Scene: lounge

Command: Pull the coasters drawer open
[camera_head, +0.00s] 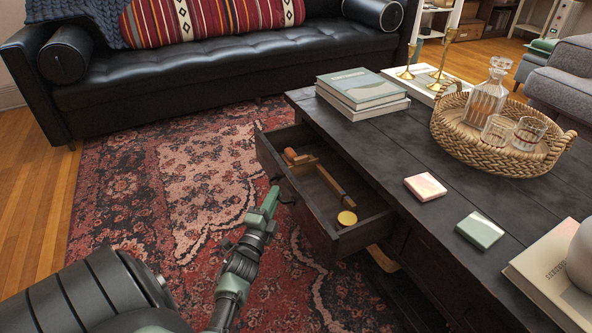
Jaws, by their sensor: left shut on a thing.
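The drawer (318,222) of the dark wooden coffee table (375,140) stands pulled out to the left, over the rug. Inside it lie a wooden divider or stick, a small brown wooden item (299,157) and a round yellow-topped item (347,218). My left gripper (272,195) is at the drawer's front face, shut on the dark handle (286,196). The gripper's tips partly hide the handle. A pink coaster (425,187) and a green coaster (480,230) lie apart on the tabletop. My right gripper is not in view.
A woven tray (450,128) with a decanter and glasses stands on the table. Books (362,88), brass candlesticks (439,72) and another book (553,270) are also there. A black sofa (210,65) stands behind. The patterned rug (130,190) left of the drawer is clear.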

